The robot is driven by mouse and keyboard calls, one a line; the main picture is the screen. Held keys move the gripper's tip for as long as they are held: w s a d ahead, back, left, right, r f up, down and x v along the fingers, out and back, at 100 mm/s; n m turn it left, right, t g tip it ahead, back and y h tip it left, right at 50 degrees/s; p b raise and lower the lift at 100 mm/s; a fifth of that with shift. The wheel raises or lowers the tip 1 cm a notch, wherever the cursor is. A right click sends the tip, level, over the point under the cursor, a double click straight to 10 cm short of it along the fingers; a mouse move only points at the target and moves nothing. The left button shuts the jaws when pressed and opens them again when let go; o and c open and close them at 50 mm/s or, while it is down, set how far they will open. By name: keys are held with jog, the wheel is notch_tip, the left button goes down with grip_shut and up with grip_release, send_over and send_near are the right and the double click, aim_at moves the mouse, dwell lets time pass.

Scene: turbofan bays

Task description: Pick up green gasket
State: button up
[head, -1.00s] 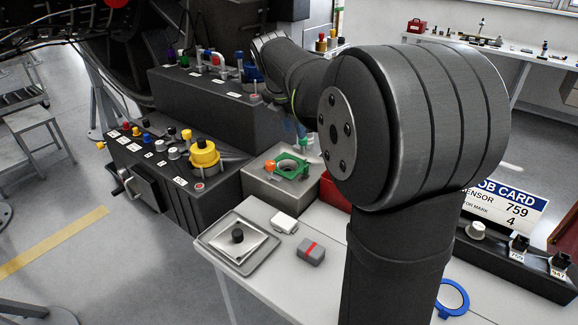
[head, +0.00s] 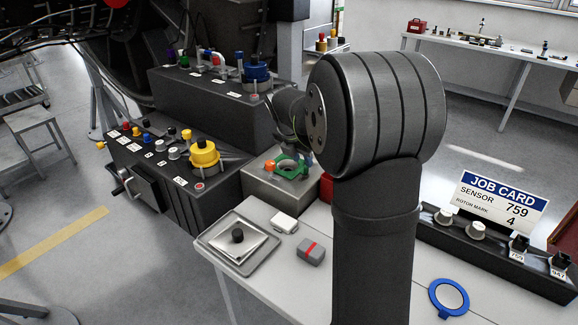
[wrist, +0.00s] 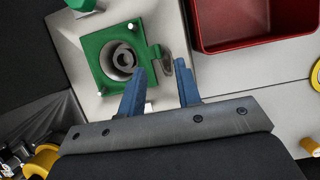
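The green gasket (head: 289,174) sits on a grey box (head: 258,188) in the head view, partly hidden by my arm. In the wrist view the green gasket (wrist: 95,47) is a square plate around a round metal opening, with a small tab on its right side. My gripper (wrist: 161,82) is open, its two blue fingers apart. The left finger is close to the gasket's tab and lower right corner; I cannot tell whether it touches. Nothing is held between the fingers. In the head view the fingers are mostly hidden by my arm.
A red bin (wrist: 250,46) stands right of the grey box. An orange knob (head: 270,165) is beside the gasket. A black panel with a yellow part (head: 204,153) stands left. The white table holds a tray (head: 238,262), a grey block (head: 311,251) and a blue ring (head: 449,297).

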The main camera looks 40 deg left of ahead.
aim_at(305, 168)
jog(key=x, duration=0.4)
jog(key=shift+a+f, duration=0.1)
jog(key=shift+f, duration=0.3)
grip_shut()
